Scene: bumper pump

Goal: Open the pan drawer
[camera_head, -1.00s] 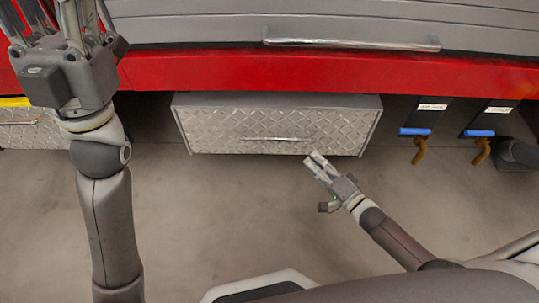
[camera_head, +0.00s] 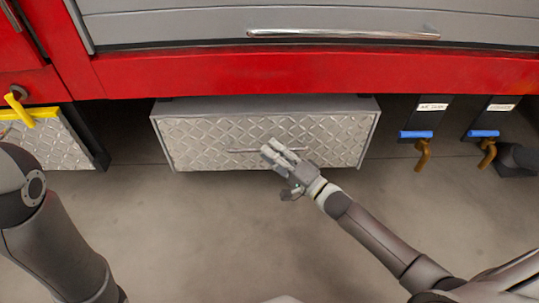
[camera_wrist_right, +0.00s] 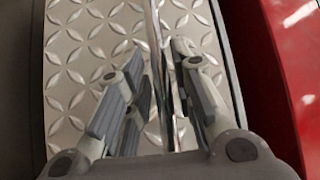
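The pan drawer (camera_head: 215,135) is a box with a silver diamond-plate front under the red body, and it looks closed. Its thin metal handle (camera_head: 240,150) runs along the front; in the right wrist view the handle (camera_wrist_right: 155,40) stands upright in the picture. My left gripper is out of view; only my left arm shows at the lower left.
Above is a grey shutter with a long handle (camera_head: 345,33) over a red beam (camera_head: 300,75). Two blue-handled valves (camera_head: 416,134) (camera_head: 483,133) are to the right. A diamond-plate panel with yellow trim (camera_head: 55,140) is left. The floor in front is clear.

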